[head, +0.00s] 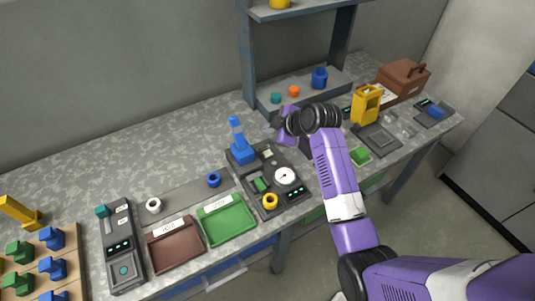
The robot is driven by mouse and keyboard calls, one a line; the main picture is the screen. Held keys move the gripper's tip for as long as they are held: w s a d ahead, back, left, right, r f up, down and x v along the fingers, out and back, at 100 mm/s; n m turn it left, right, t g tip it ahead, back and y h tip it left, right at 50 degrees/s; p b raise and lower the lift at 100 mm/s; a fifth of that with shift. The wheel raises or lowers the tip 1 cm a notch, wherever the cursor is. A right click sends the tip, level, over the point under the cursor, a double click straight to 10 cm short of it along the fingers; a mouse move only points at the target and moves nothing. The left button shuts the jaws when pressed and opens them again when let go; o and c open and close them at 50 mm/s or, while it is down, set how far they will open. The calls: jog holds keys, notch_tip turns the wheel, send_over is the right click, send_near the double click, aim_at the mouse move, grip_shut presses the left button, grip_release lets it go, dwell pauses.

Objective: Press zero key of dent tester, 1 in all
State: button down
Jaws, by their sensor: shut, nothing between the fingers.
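A dark device with a round white dial (285,176) and a small lit display (295,192) stands right of the middle of the bench; it looks like the dent tester (277,203). A blue upright part (240,145) stands at its back left, and a green block (261,185) and a yellow ring (270,201) sit on it. A small pale patch (267,153) at its back may be a key; no lettering is legible, so I cannot tell which is the zero key. My purple gripper (279,133) is shut and empty, behind the device and apart from it, partly hidden by its own wrist.
A green tray (228,226) and a brown tray (178,259) lie left of the device, with another instrument (122,246) further left. A shelf (300,92) stands behind my gripper. A yellow device (366,104) and a brown case (404,80) are at right.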

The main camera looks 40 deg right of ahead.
aim_at(270, 155)
notch_tip(270, 155, down, 8)
jog(key=b, duration=0.6)
jog(key=shift+f, duration=0.1)
dwell(1.7)
jog(key=shift+f, duration=0.35)
jog(key=shift+f+b, duration=0.5)
dwell(0.8)
jog(key=shift+r, duration=0.1)
jog(key=shift+r+p, duration=0.75)
jog(key=shift+r, duration=0.05)
jog(key=shift+r+p, duration=2.1)
jog(key=shift+r, duration=0.45)
